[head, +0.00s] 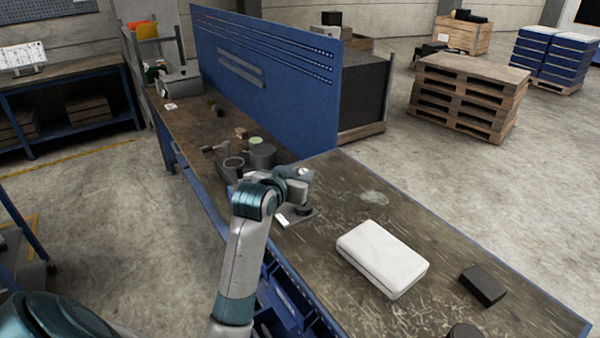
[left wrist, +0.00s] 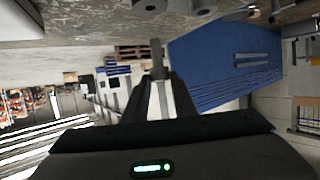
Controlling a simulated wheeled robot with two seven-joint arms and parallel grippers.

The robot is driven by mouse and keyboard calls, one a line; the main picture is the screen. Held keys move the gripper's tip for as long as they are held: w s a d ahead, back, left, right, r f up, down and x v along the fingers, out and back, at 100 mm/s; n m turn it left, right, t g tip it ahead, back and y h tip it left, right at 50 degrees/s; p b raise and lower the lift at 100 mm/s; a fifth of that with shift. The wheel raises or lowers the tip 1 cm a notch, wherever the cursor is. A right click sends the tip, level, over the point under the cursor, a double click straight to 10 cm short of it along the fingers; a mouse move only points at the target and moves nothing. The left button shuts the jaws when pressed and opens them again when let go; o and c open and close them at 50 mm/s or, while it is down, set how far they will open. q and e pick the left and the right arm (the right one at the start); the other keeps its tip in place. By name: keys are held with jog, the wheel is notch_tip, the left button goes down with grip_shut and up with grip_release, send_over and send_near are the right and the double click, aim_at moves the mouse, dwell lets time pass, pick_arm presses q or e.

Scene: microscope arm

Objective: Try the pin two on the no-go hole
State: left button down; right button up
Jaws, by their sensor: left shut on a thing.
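My left gripper (left wrist: 158,80) is shut on a slim grey pin (left wrist: 156,58), which sticks out beyond the fingertips in the left wrist view. In the head view the left gripper (head: 297,188) is over the bench, and its fingers and the pin cannot be made out clearly. A flat dark plate (head: 298,216) with a dark round piece on it lies just below the gripper, partly covered by it. I cannot tell whether it bears the no-go hole, and no hole shows clearly. My right gripper is out of view.
A green-topped grey cylinder (head: 263,156) and an open grey cup (head: 233,168) stand left of the gripper. A white case (head: 382,258) and a black block (head: 483,285) lie to the right. A blue panel (head: 262,80) rises behind the bench.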

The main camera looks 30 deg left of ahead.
pick_arm(q)
jog(key=shift+f+b, duration=0.75)
jog(key=shift+f, duration=1.1)
jog(key=shift+p, duration=1.25)
dwell(1.2)
jog(key=shift+f, duration=0.9)
dwell(1.7)
jog(key=shift+r, duration=0.1)
notch_tip(320, 180, up, 7)
dwell(1.3)
